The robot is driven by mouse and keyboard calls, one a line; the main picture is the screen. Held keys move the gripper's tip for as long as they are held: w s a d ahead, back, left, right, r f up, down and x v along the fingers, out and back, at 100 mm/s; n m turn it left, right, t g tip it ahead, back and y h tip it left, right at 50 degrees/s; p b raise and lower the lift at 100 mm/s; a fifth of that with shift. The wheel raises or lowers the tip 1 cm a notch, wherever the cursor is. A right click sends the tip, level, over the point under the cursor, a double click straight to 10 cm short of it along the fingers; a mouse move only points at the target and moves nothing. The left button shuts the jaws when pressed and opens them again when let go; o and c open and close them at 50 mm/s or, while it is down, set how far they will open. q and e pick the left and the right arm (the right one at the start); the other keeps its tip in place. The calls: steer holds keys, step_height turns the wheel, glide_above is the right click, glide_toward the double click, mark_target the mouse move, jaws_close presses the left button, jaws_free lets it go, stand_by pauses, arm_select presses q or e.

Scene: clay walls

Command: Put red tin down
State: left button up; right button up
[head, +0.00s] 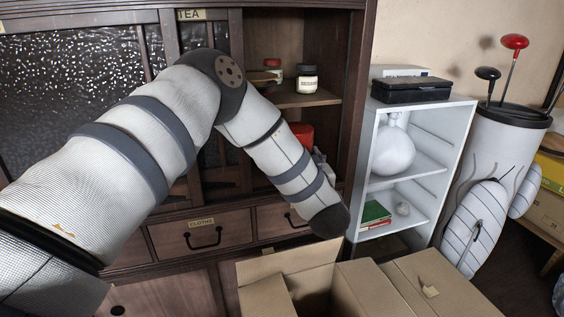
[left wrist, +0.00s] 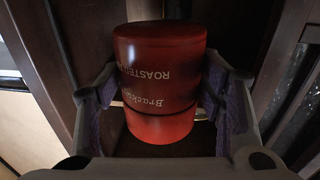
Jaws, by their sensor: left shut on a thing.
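The red tin (left wrist: 160,75) fills the middle of the left wrist view, with white lettering "Brack... ROASTED" that reads upside down there. My left gripper (left wrist: 165,105) is shut on it, one purple-padded finger on each side. In the head view a part of the red tin (head: 302,131) shows in the lower opening of the dark wooden cabinet (head: 356,60), behind my left forearm. My left arm hides most of the gripper there. I cannot tell whether the tin's base touches the shelf. My right gripper is in neither view.
A jar with a dark lid (head: 307,78) and a small red-lidded container (head: 272,66) stand on the shelf above. Open cardboard boxes (head: 365,285) lie below in front. A white shelf unit (head: 440,150) stands right of the cabinet, and a golf bag (head: 500,150) further right.

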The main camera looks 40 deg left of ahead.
arm_select(q)
steer(key=s+a+x, duration=0.1)
steer(key=x, duration=0.9)
step_height(320, 180, down, 7)
steer(key=shift+w+a+f+b, duration=0.1)
steer(key=shift+a+f+b, duration=0.1)
steer(key=shift+b, duration=1)
steer(key=shift+r, duration=0.15)
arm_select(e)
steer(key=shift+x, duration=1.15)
arm_select(q)
steer(key=shift+d, duration=0.1)
steer(key=o, duration=1.2)
